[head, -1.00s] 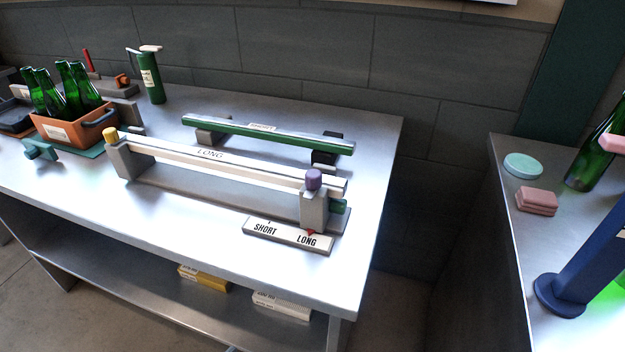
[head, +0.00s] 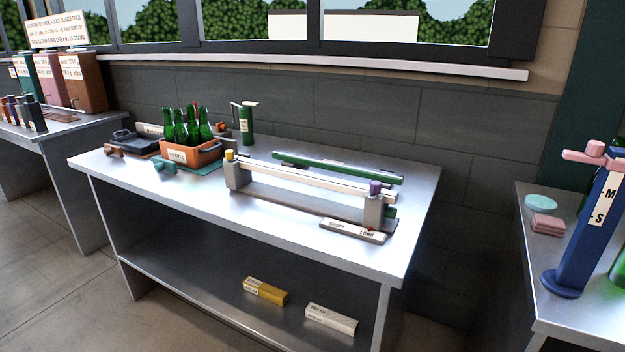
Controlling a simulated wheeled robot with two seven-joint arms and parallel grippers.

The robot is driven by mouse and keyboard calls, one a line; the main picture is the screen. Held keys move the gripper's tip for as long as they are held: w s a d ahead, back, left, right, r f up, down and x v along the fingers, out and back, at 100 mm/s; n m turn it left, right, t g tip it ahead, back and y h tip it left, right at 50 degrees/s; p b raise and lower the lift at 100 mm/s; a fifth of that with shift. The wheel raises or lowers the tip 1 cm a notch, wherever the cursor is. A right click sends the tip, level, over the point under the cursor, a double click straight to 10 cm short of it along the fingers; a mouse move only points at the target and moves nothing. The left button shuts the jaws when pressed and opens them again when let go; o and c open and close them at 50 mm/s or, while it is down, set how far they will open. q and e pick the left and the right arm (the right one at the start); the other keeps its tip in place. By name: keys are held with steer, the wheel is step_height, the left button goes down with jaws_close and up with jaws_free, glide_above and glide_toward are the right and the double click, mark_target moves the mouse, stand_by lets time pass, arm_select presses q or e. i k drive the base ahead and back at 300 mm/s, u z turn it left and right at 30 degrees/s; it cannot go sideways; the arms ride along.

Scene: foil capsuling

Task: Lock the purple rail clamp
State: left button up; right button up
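The purple rail clamp (head: 375,187) is a small knob on top of the grey right-hand post of the rail stand. A white rail (head: 300,181) runs from this post to the left post, which carries a yellow knob (head: 229,155). I cannot tell from this distance whether the purple clamp is locked. A green rail (head: 335,167) lies behind the white one. Neither of my grippers is in view.
The metal table (head: 280,225) has clear surface at its front. An orange crate (head: 190,152) of green bottles stands at its left. Yellow (head: 265,290) and white (head: 331,318) boxes lie on the shelf below. A blue post (head: 585,235) stands on the right table.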

mark_target(375, 186)
steer(key=u, duration=0.7)
steer(key=i, duration=1)
steer(key=z, duration=2)
